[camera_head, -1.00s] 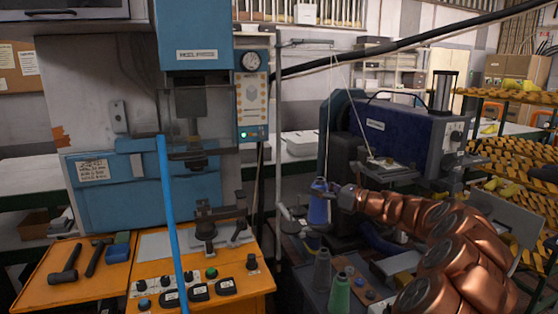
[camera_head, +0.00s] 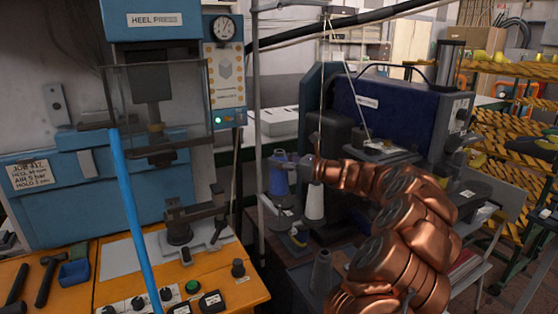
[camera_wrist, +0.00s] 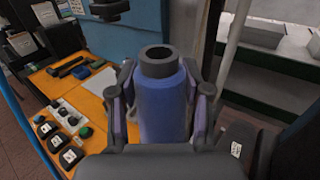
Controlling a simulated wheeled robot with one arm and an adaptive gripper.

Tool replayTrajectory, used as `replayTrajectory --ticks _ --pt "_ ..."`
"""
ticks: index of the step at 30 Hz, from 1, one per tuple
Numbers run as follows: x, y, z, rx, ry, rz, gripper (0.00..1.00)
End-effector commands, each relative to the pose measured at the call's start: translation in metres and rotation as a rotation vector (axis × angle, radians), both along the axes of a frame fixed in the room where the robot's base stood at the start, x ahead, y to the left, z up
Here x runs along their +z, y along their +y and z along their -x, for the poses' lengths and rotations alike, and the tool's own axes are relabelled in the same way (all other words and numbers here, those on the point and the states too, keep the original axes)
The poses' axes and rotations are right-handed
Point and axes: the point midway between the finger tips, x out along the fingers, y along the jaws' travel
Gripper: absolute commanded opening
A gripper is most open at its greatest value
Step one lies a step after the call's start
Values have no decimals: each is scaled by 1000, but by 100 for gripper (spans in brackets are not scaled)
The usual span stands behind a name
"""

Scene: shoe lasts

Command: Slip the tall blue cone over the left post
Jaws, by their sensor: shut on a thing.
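The tall blue cone (camera_head: 279,180) is held upright by my gripper (camera_head: 292,166) in the head view, beside the dark blue machine. In the wrist view the blue cone (camera_wrist: 160,108) stands between the two fingers of my gripper (camera_wrist: 161,95), which press on its sides. The dark rim and hole of its top face the camera. The cone's lower end appears close above a grey stand (camera_head: 275,208); I cannot tell whether it touches. The left post is not clearly visible, perhaps hidden by the cone. A white cone (camera_head: 315,201) stands just right of it.
A grey cone (camera_head: 321,271) stands nearer, on the dark bench. A thin vertical pole (camera_head: 259,130) rises just left of the blue cone. The blue machine (camera_head: 390,115) is close behind my arm. The heel press (camera_head: 60,190) with its orange table is at left.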

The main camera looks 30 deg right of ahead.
Motion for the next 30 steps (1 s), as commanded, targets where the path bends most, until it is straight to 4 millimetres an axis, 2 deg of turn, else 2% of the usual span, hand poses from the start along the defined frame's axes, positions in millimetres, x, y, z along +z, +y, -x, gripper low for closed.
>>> replayTrajectory --ticks 15,30 --pt "-34 -2 1 -3 0 -1 0" --pt "-37 -1 1 -2 -1 0 0"
